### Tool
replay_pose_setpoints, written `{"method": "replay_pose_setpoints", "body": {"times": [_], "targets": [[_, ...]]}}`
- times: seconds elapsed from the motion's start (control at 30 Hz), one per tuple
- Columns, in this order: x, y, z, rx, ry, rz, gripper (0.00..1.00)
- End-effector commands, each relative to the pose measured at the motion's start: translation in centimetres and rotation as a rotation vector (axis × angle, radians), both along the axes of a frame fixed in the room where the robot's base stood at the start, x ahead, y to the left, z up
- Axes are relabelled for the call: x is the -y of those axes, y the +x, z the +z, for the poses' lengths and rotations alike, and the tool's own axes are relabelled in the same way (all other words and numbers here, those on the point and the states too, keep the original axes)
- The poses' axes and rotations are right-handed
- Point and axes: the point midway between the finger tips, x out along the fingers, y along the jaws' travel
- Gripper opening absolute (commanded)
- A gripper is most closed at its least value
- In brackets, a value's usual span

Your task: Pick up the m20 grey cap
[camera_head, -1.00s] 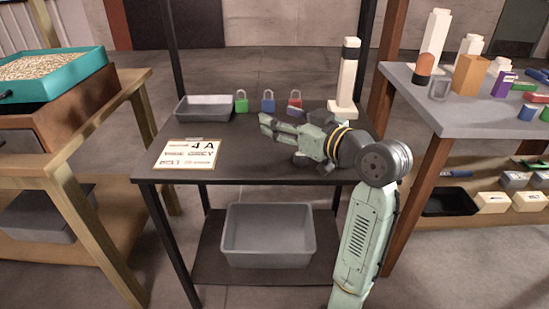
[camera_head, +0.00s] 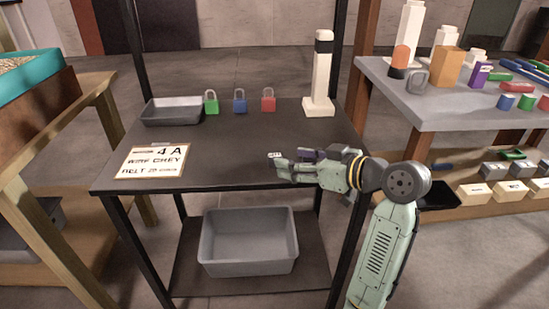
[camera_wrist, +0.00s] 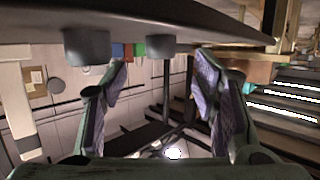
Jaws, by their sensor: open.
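Two dark grey cylinders show in the wrist view, where the scene appears upside down. One grey cylinder (camera_wrist: 160,45) lies in the gap between my fingers, beyond the tips. I cannot tell which is the m20 grey cap. In the head view I cannot make them out, and my arm may hide them. My gripper (camera_head: 288,158) is low over the right part of the dark table (camera_head: 225,150). Its fingers (camera_wrist: 162,70) are spread, with nothing between them.
Green (camera_head: 211,103), blue (camera_head: 239,102) and red (camera_head: 268,101) padlocks stand along the back, beside a grey tray (camera_head: 170,124). A white post (camera_head: 318,80) stands back right. A sign card (camera_head: 153,162) lies front left. The table's middle is clear. A grey bin (camera_head: 248,270) is below.

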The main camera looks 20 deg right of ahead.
Motion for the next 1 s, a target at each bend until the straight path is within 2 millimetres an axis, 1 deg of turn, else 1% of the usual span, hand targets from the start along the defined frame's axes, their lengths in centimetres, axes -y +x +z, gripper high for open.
{"method": "replay_pose_setpoints", "body": {"times": [0.1, 0.23, 0.37, 0.57, 1.0], "targets": [[-1.1, 1.6, -0.1, -0.002, 0.002, 0.003, 0.54], [-1.9, 3.1, -0.7, -0.001, 0.002, 0.003, 0.54], [-2.2, 3.7, -1.0, 0.000, 0.000, 0.000, 0.54], [-2.2, 3.7, -1.0, 0.000, 0.000, 0.000, 0.54], [-2.2, 3.7, -1.0, 0.000, 0.000, 0.000, 0.25]]}}
